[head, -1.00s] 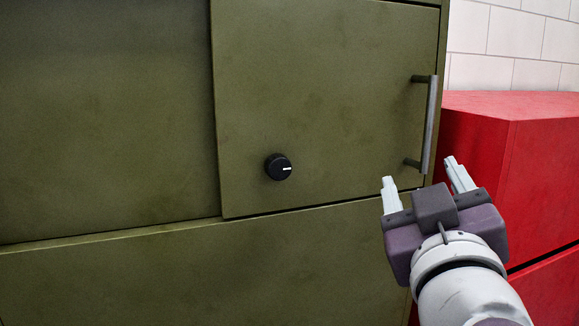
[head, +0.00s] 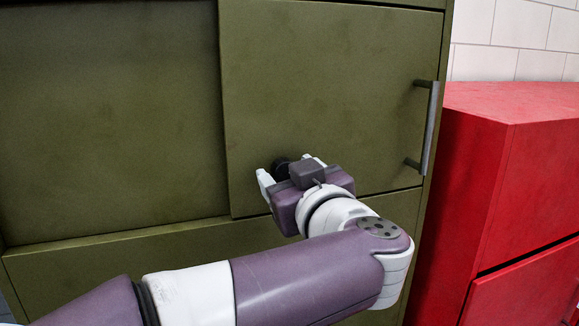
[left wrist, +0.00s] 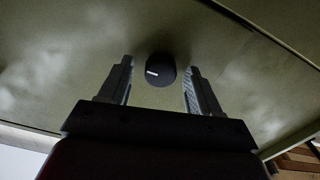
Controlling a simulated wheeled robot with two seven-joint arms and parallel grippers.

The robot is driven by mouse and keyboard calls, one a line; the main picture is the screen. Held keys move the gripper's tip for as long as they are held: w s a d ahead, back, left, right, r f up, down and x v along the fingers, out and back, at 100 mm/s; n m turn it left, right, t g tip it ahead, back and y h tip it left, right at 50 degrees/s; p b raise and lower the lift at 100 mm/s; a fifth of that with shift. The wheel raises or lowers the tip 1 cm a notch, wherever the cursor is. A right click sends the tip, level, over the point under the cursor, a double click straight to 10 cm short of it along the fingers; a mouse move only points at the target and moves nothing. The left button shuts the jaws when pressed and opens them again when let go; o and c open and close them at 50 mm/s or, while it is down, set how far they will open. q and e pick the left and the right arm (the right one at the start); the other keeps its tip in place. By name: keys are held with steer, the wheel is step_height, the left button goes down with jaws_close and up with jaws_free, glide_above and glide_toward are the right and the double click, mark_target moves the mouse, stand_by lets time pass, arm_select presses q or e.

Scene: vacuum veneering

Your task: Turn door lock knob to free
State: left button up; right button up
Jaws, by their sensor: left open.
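The black round lock knob (head: 281,166) is on the lower left part of the green cabinet door (head: 330,80). In the head view my left gripper (head: 291,168) is in front of it and partly covers it. In the left wrist view the knob (left wrist: 160,70) shows a white mark pointing to the left, and it sits between the two open fingers (left wrist: 158,82) near their tips. I see a gap on both sides, so the fingers are not closed on it. The door is shut. My right gripper is not in view.
A grey bar handle (head: 429,128) stands on the right side of the door. A red cabinet (head: 500,150) is to the right, close to the green one. A white tiled wall (head: 510,40) is behind it.

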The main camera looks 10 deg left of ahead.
arm_select(q)
steer(key=shift+w, duration=0.15)
steer(key=c, duration=1)
steer(key=shift+c, duration=0.2)
